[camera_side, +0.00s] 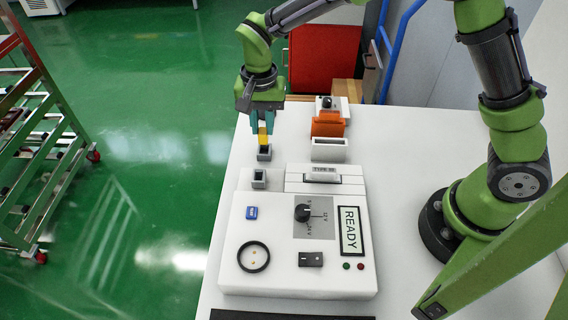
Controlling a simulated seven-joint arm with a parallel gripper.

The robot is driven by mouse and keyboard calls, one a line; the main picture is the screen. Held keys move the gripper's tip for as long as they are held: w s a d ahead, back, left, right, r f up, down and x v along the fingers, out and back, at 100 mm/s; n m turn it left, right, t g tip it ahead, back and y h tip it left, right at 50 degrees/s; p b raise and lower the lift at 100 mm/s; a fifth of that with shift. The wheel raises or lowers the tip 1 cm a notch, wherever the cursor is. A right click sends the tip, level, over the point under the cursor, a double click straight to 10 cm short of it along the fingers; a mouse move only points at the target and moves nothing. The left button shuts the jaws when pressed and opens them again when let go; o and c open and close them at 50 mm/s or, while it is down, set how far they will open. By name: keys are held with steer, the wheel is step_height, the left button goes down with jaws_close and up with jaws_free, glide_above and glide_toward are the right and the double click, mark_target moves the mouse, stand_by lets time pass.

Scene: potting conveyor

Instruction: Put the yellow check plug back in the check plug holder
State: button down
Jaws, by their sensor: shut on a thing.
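The yellow check plug (263,139) is upright between the teal fingers of my gripper (264,127), which is shut on it. The plug hangs directly over a small grey square holder (264,157) with a dark opening, at the back left of the white table. Its lower end is at or just above that opening; I cannot tell whether it has entered. A second similar grey square holder (259,184) stands nearer the camera on a white block, and it looks empty. No label tells which of the two is the check plug holder.
A white test unit (297,275) with a READY display (350,230), a knob (302,213) and a black ring (253,257) fills the front. An orange part (328,124) and a white open box (329,150) stand right of my gripper.

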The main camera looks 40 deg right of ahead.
mark_target(263, 130)
steer(key=shift+f, duration=1.35)
steer(key=c, duration=0.9)
jaws_free()
step_height(263, 130, up, 17)
steer(key=shift+f, duration=0.1)
